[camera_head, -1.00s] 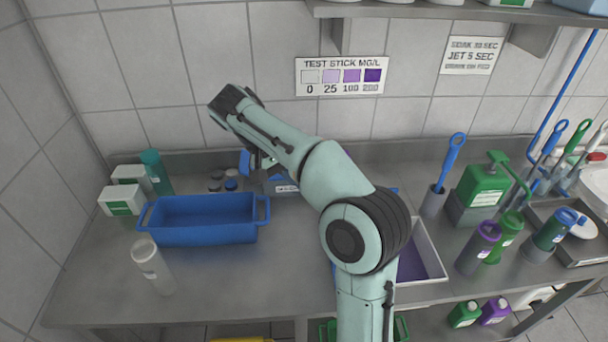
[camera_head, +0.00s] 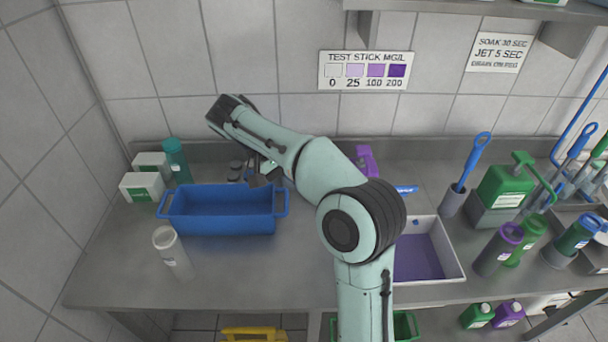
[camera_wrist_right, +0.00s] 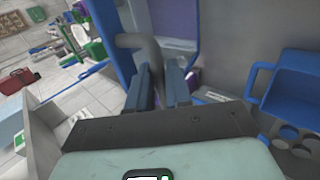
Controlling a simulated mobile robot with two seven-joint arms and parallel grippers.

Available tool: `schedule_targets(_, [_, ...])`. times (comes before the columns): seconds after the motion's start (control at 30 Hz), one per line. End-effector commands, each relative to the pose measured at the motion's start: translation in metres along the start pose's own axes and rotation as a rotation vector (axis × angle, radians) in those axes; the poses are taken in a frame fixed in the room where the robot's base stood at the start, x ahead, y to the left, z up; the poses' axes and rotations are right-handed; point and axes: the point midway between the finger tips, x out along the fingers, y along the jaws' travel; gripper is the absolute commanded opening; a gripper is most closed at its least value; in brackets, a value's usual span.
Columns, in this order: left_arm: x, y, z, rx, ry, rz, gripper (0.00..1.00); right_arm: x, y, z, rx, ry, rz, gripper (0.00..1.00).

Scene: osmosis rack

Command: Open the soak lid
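My right arm rises from the bottom of the head view and bends left over the counter. Its gripper (camera_head: 264,174) is low beside the blue tray, partly hidden by the wrist. In the right wrist view the blue fingers (camera_wrist_right: 162,82) stand on both sides of a dark grey curved handle (camera_wrist_right: 138,42); whether they are closed on it is unclear. A blue-edged part (camera_wrist_right: 190,45) lies just beyond the fingers. I cannot make out which part is the soak lid; my arm hides much of that area in the head view. My left gripper is not in view.
The blue tray (camera_head: 222,222) is left of my arm, with a white cylinder (camera_head: 172,252) in front. A white bin with a purple inside (camera_head: 458,274) is right of my arm. Green bottles and brushes crowd the right. The front left counter (camera_head: 240,280) is clear.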

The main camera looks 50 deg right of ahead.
Motion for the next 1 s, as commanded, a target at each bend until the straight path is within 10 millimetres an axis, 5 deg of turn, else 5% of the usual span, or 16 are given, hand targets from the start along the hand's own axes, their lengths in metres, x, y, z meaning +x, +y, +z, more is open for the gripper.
schedule_targets(0.73, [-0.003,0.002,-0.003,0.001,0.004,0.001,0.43,-0.014,0.0,0.001,0.0,0.005,0.0,0.4])
schedule_targets(1.0, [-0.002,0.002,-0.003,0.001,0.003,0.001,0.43,-0.036,-0.027,0.0,-0.001,0.005,0.004,0.4])
